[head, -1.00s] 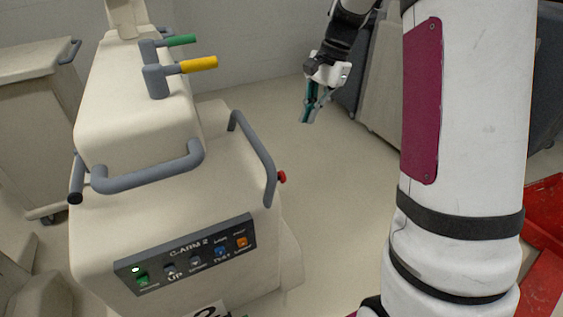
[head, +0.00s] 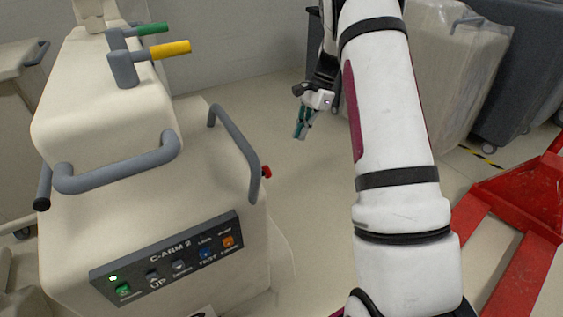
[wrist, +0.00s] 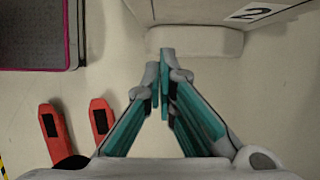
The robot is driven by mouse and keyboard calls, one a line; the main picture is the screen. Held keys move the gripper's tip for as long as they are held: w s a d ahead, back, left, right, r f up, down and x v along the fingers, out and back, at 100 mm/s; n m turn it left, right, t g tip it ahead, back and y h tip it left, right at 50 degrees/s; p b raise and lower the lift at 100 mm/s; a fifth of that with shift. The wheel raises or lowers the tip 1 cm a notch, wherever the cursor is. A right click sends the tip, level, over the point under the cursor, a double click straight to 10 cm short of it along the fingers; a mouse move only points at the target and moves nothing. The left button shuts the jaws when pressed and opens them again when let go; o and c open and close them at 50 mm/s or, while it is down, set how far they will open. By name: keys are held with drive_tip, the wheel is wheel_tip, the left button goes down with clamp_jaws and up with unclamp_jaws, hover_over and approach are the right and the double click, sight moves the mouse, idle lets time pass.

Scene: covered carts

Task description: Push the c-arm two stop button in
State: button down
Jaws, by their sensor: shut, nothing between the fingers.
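The C-arm 2 cart (head: 60,235) is a cream machine on the left in the head view. Its panel (head: 165,258) reads "C-ARM 2" and has a lit green light. A red stop button (head: 267,172) sticks out of the cart's right side, beside the grey handrail. My gripper (head: 300,136) is shut and empty, above and right of the button in the picture and apart from it. In the wrist view its teal fingers (wrist: 165,55) meet at the tips, and the cart's side (wrist: 200,14) with a "2" label is ahead. The button cannot be made out there.
A grey handrail (head: 235,140) rises near the button. Red forks of a floor truck (head: 510,200) lie at right. Covered carts (head: 445,60) stand at the back right. Open floor (head: 290,195) lies between the C-arm cart and my arm.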

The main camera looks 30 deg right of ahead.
drive_tip(key=a+f+b, duration=0.1)
drive_tip(key=a+f, duration=0.6)
drive_tip(key=f, duration=0.2)
drive_tip(key=shift+s+a, duration=0.15)
drive_tip(key=shift+a, duration=0.2)
drive_tip(key=shift+f, duration=0.1)
drive_tip(key=shift+a, duration=1.05)
drive_tip(key=d+r+p, duration=0.1)
drive_tip(key=d+r, duration=0.6)
drive_tip(key=r, duration=0.2)
drive_tip(key=shift+d+r+p, duration=0.15)
drive_tip(key=shift+d+p, duration=0.15)
drive_tip(key=shift+d, duration=0.1)
